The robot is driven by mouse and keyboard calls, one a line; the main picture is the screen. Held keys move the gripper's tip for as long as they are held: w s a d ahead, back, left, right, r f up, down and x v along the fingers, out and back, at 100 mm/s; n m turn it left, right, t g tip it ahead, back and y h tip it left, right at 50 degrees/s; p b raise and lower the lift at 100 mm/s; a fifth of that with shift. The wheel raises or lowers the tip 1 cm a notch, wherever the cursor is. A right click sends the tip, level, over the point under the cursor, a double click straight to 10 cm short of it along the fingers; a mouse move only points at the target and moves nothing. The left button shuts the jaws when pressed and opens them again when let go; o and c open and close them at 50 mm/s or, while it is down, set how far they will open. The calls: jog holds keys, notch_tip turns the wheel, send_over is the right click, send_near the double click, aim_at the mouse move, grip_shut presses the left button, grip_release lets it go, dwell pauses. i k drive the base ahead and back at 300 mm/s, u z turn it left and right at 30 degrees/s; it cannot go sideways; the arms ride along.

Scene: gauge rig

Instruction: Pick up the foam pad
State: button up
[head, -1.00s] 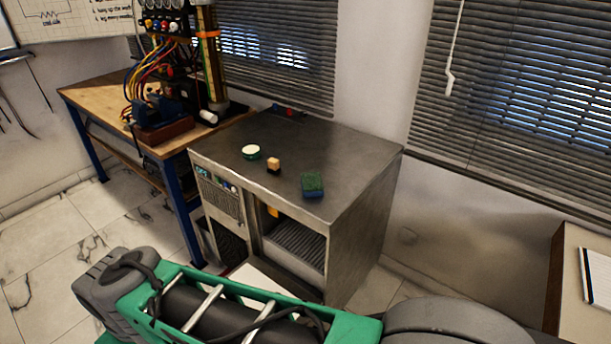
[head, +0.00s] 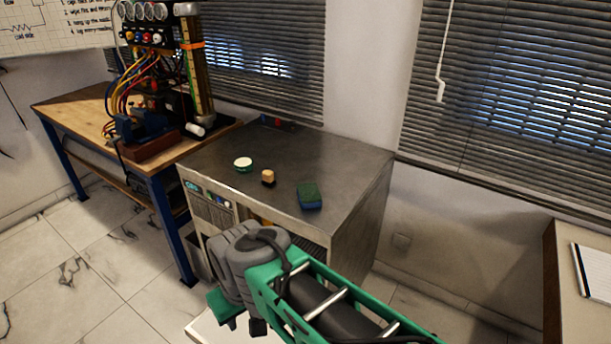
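A small block with a green top and blue lower part (head: 310,196), which looks like the foam pad, lies on the metal top of the cabinet (head: 330,160), near its front edge. My green and grey arm crosses the lower part of the head view, in front of the cabinet and below its top. My gripper's fingers do not show. Nothing touches the pad.
A round white-topped green tin (head: 243,164) and a small tan block with a dark base (head: 268,177) stand left of the pad. A wooden bench (head: 75,108) with a gauge rig (head: 165,75) adjoins on the left. The cabinet top's right side is clear.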

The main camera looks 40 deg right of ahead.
aim_at(269, 181)
jog(key=i, duration=1)
